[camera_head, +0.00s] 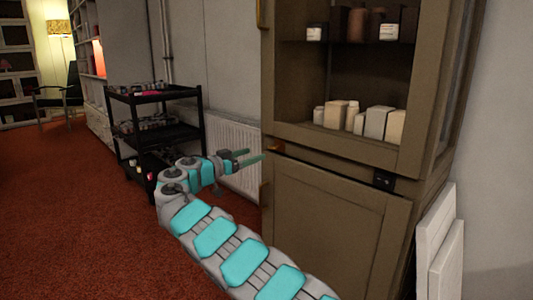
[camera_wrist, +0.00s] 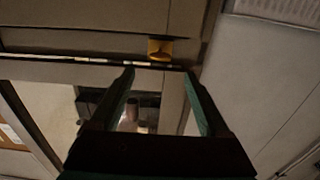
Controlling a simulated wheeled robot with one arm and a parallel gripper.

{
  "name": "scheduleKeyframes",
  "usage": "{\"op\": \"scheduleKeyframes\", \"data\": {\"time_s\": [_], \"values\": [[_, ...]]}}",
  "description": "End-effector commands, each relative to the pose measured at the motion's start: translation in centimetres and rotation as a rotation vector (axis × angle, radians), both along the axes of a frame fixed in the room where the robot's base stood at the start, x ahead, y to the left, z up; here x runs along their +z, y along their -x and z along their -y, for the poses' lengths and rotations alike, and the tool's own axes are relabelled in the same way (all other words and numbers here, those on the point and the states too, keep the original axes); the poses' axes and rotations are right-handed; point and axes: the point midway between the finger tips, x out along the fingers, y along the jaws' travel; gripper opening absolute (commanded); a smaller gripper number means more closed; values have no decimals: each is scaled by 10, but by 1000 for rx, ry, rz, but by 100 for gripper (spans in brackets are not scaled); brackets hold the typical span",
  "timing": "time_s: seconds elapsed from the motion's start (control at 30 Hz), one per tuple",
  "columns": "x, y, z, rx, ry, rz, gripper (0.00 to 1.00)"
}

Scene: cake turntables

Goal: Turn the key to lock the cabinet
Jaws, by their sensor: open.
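The brown cabinet (camera_head: 330,205) stands on the right, with an open glass-fronted or shelved upper part and a closed lower door. A small brass-yellow piece, apparently the key (camera_head: 276,148), is at the left end of the strip between the two parts. It also shows in the wrist view (camera_wrist: 159,49), just beyond my fingertips and roughly centred between them. My gripper (camera_head: 252,156) is open and empty, left of the key and apart from it. Its two green fingers also show in the wrist view (camera_wrist: 159,73). The keyhole is not visible.
Pale boxes (camera_head: 376,122) and jars stand on the shelves. A black cart (camera_head: 155,98) and white radiator (camera_head: 232,150) are left of the cabinet. White panels (camera_head: 440,245) lean at right. Red carpet is clear at left.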

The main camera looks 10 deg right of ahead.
Motion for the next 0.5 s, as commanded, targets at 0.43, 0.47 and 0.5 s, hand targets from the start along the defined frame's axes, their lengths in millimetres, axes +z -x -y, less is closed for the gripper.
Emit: {"op": "scheduleKeyframes", "data": {"time_s": [0.43, 0.47, 0.5], "values": [[-1, -29, 42, -3, -2, -2, 80], [-1, -32, 45, -2, -2, -2, 80], [0, -36, 49, 0, -2, -1, 80]]}}
